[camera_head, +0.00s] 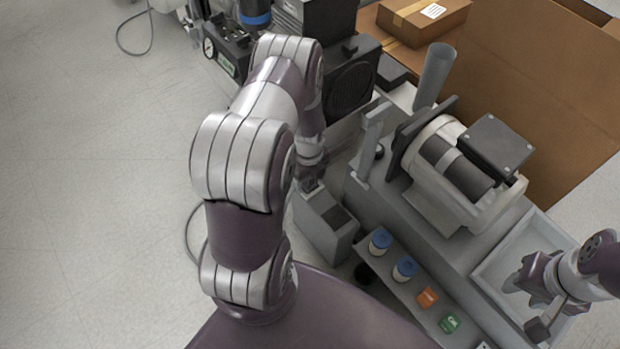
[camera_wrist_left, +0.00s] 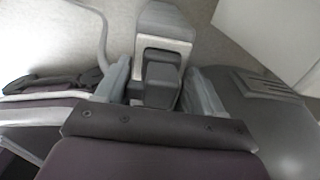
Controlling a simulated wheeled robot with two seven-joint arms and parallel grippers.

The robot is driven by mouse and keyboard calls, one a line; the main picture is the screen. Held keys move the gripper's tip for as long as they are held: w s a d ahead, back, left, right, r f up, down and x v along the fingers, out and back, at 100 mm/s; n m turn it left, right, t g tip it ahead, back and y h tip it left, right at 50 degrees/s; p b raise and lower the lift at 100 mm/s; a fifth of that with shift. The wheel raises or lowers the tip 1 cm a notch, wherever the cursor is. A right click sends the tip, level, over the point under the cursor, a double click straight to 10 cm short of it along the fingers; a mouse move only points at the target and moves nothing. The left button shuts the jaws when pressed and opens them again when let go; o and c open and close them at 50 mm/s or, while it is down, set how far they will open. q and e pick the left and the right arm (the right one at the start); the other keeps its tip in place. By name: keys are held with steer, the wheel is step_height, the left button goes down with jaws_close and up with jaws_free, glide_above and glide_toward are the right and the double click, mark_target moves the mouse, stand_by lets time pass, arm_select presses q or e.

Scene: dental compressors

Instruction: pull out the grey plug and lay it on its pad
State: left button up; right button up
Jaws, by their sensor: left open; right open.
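In the left wrist view a dark grey block, which looks like the grey plug (camera_wrist_left: 160,82), sits between the two fingers of my left gripper (camera_wrist_left: 160,95). A pale-framed grey housing (camera_wrist_left: 165,28) lies just beyond it. The fingers are open on either side of the block; I cannot tell whether they touch it. In the head view my left gripper (camera_head: 311,183) points down at the grey box-shaped holder (camera_head: 322,240), and the plug is not clear there. My right gripper (camera_head: 537,290) is open over the tray at the right. I cannot identify the plug's pad.
A motor unit (camera_head: 455,175) stands on the grey bench beside a pale tray (camera_head: 525,248). A cable (camera_head: 190,235) lies on the floor. Floor at the left is clear.

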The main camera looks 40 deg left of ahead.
steer(key=shift+r, duration=0.3)
stand_by(0.5)
arm_select(q)
jaws_close()
steer(key=shift+r+p, duration=3)
steer(key=shift+p, duration=0.25)
arm_select(e)
step_height(320, 180, up, 6)
steer(key=shift+f, duration=0.1)
arm_select(q)
steer(key=shift+s, duration=0.1)
